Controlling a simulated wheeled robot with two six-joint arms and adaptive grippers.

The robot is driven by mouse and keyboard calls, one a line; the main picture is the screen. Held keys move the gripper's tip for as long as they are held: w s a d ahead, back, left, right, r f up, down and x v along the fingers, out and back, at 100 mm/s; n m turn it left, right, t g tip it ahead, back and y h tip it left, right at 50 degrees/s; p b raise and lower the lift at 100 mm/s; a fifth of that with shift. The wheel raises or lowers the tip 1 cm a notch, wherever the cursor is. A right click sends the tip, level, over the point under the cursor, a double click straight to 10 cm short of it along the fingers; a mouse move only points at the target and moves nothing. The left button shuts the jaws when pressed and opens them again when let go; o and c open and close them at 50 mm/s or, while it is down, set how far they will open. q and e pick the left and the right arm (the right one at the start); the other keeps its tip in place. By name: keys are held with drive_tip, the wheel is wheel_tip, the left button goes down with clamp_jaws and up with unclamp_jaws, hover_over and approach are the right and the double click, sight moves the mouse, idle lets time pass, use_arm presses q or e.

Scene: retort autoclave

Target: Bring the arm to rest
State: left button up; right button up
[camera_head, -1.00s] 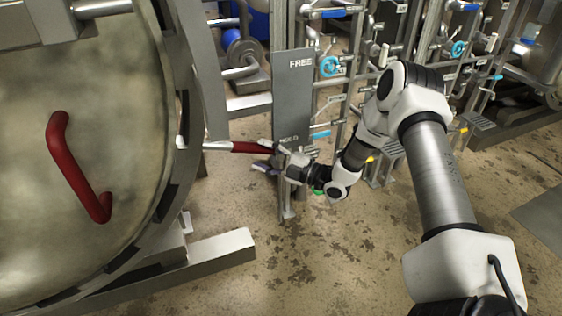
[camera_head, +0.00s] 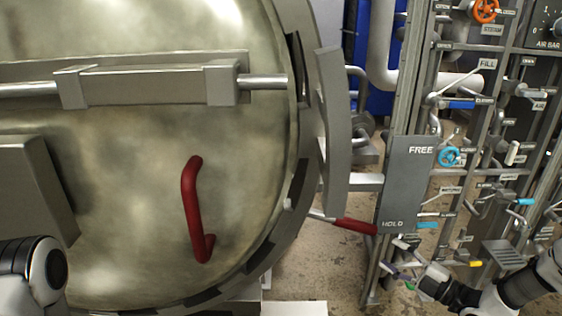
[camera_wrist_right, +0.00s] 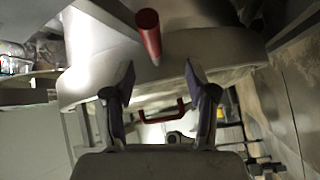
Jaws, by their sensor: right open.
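My right gripper (camera_head: 390,256) is open and empty at the lower right of the head view, just below the end of a red-gripped lever (camera_head: 356,226). The lever sticks out from the rim of the big round door, its tip by the HOLD end of the grey FREE/HOLD plate (camera_head: 408,185). In the right wrist view the open fingers (camera_wrist_right: 158,75) have nothing between them, and the red lever end (camera_wrist_right: 148,35) shows above and apart from them. Part of my left arm (camera_head: 35,275) shows at the lower left; its gripper is out of view.
The round autoclave door (camera_head: 120,215) with a fixed red handle (camera_head: 194,210) fills the left. A rack of pipes, valves and labels stands at the right, with a blue valve wheel (camera_head: 449,157) and an orange one (camera_head: 485,10). Bare floor (camera_head: 330,275) shows below the lever.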

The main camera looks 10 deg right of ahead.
drive_tip(key=s+a+f+m+g, duration=0.1)
drive_tip(key=s+a+f+g, duration=0.15)
drive_tip(key=a+f, duration=0.35)
drive_tip(key=s+a+f+m+g+h, duration=0.1)
drive_tip(key=s+a+f+g, duration=0.2)
drive_tip(key=a, duration=0.5)
drive_tip(key=s+a+f+m+g, duration=0.1)
drive_tip(key=a+f+g, duration=0.2)
drive_tip(key=a+f, duration=0.3)
drive_tip(key=s+f+m+g+h, duration=0.5)
drive_tip(key=s+f+m, duration=0.3)
drive_tip(key=s, duration=0.6)
drive_tip(key=s+d+m+g+h, duration=0.3)
drive_tip(key=s+d+m+h, duration=0.15)
drive_tip(key=s+m, duration=0.4)
use_arm(q)
wheel_tip(320, 180, up, 29)
drive_tip(key=p, duration=2.9)
drive_tip(key=shift+r, duration=0.15)
use_arm(e)
wheel_tip(320, 180, up, 29)
drive_tip(key=shift+w+m+y, duration=0.35)
